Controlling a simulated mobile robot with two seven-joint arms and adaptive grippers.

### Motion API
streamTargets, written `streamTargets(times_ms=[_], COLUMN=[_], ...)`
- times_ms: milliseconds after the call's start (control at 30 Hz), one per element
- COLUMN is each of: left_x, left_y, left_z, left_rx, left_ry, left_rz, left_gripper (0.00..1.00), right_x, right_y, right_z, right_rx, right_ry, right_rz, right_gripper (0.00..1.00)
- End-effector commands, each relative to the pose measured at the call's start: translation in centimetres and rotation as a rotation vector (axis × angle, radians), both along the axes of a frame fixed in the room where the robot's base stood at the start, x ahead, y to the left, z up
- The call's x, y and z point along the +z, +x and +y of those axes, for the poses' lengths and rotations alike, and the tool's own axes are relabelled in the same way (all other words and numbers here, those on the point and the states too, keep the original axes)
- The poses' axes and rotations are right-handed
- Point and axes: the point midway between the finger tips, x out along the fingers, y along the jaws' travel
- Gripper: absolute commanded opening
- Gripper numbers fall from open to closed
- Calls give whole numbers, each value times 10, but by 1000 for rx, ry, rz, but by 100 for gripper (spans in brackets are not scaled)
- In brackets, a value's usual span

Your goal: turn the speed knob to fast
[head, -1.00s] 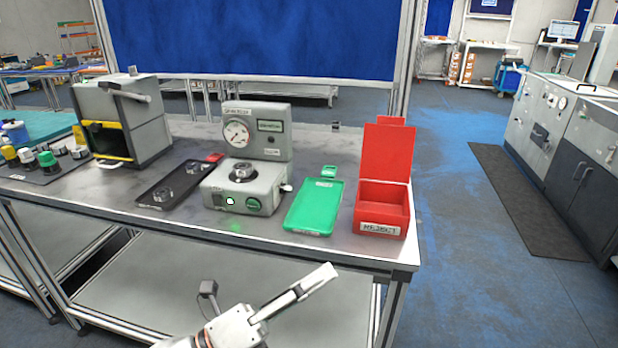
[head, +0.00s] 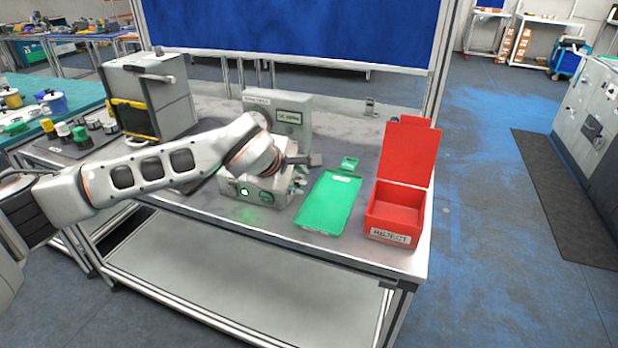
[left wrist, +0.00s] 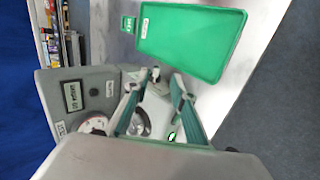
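A grey test machine (head: 283,108) stands on the bench, with a display on its upright back and a lit button on its front. My left gripper (head: 306,170) is at the machine's right side, and my wrist hides much of its base. In the left wrist view, the gripper (left wrist: 156,78) is open, with its two fingers apart. A small pale and dark knob-like part (left wrist: 155,73) shows between the fingertips, at the machine's side. I cannot tell whether a finger touches it, and its markings are too small to read. My right gripper is not in view.
A green tray (head: 328,204) lies just right of the machine, close to my gripper. A red reject box (head: 392,232) with a raised lid stands beyond it. A grey box-shaped device (head: 185,85) is at the left. A small green piece (head: 349,163) lies behind the tray.

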Motion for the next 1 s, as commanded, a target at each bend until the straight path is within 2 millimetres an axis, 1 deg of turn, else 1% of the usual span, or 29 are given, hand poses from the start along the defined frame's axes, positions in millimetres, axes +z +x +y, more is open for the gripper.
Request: streamTargets(times_ms=[33,133,267,500,600,733,1000], left_x=[2,1,-12,-38,-45,-51,-52], left_y=[5,10,20,45,53,58,59], left_z=[6,10,6,-2,-5,-6,-7], left_rx=[14,24,25,24,23,24,23], left_ry=[18,33,32,29,28,29,29], left_rz=[-10,-18,-15,-15,-16,-16,-17], left_gripper=[25,25,25,25,25,25,25], right_x=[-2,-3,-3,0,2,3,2], right_y=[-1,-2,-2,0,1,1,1], right_z=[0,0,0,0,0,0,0], right_rx=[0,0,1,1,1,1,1], right_ry=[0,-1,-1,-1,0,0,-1], right_rz=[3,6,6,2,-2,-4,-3], right_gripper=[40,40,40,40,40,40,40])
